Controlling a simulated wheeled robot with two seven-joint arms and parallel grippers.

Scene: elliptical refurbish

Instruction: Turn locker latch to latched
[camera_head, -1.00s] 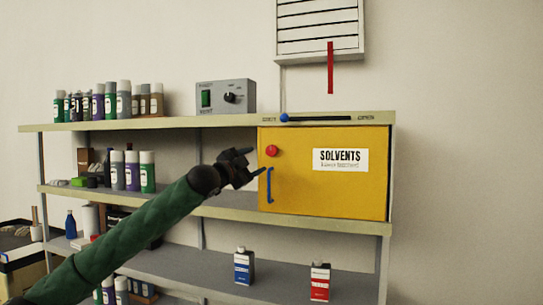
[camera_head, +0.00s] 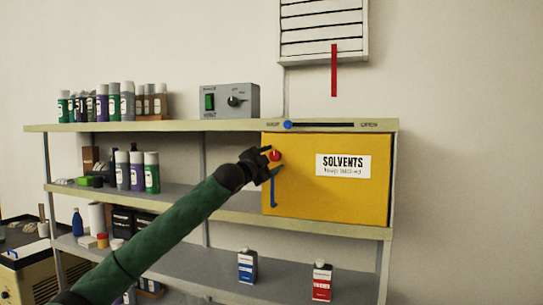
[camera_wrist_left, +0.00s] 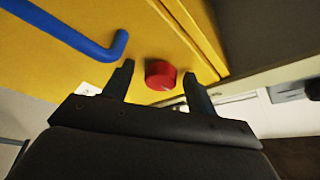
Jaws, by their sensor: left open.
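The yellow locker (camera_head: 335,200) labelled SOLVENTS is closed on the shelf unit at the right. Its latch is a round red knob (camera_head: 275,155) at the upper left of the door, above the blue handle (camera_head: 273,190). My left gripper (camera_head: 272,160) is at the knob, partly covering it in the head view. In the left wrist view my left gripper (camera_wrist_left: 158,85) is open, and the red knob (camera_wrist_left: 160,74) shows between its fingertips, with gaps on both sides. The blue handle (camera_wrist_left: 95,42) lies to the left there. My right gripper is not in view.
A blue-knobbed slider (camera_head: 320,124) runs along the shelf edge above the locker. A grey control box (camera_head: 229,100) stands on the top shelf. Spray cans (camera_head: 145,172) stand on the shelves at left. A blue-and-white can (camera_head: 247,266) and a red-and-white can (camera_head: 321,281) stand below.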

